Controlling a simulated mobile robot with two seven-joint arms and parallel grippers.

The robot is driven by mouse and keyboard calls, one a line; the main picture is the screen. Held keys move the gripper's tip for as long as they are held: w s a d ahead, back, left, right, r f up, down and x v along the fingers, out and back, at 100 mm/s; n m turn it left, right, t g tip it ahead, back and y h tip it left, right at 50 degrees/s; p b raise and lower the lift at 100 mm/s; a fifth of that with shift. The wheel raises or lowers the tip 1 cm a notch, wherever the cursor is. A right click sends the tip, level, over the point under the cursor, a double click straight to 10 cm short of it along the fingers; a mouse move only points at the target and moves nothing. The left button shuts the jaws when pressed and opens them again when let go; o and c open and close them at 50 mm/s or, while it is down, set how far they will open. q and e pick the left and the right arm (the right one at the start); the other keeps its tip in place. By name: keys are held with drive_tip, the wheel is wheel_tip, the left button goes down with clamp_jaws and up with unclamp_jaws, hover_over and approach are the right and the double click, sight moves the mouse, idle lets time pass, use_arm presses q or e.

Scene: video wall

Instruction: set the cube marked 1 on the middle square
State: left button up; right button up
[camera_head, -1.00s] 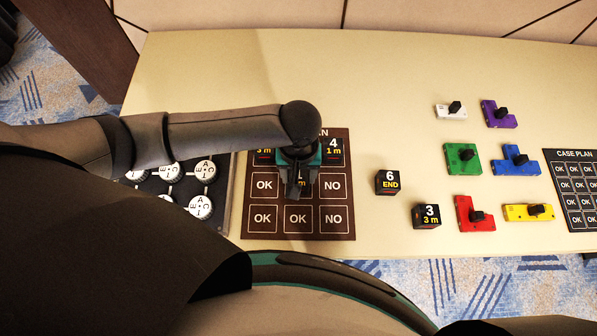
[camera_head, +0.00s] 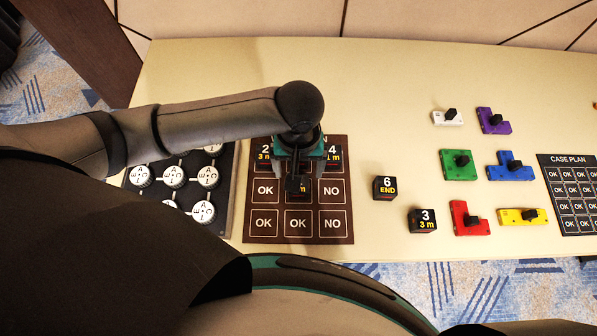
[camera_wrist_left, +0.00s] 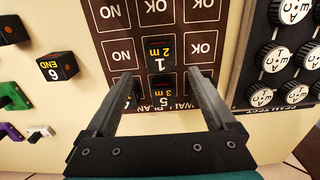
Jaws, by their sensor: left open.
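The cube marked 1 (camera_wrist_left: 160,53) is black with "2 m" in yellow. It sits on the middle square of the dark brown wall plan board (camera_head: 343,235), between squares reading NO and OK. In the head view my left gripper (camera_head: 298,178) covers most of this cube. In the left wrist view my left gripper (camera_wrist_left: 163,77) is open and empty, its fingers apart and short of the cube. My right gripper is not in view.
Cubes marked 5 (camera_wrist_left: 164,85), 2 (camera_head: 264,156) and 4 (camera_head: 333,157) fill the board's top row. Cubes 6 (camera_head: 385,188) and 3 (camera_head: 422,221) stand to its right. A tray of white dials (camera_head: 172,177) adjoins its left side. Several coloured pieces lie further right.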

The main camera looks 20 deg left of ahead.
use_arm(q)
wheel_tip(320, 180, up, 5)
drive_tip(key=shift+r+p, duration=0.1)
drive_tip(key=shift+p, duration=0.45)
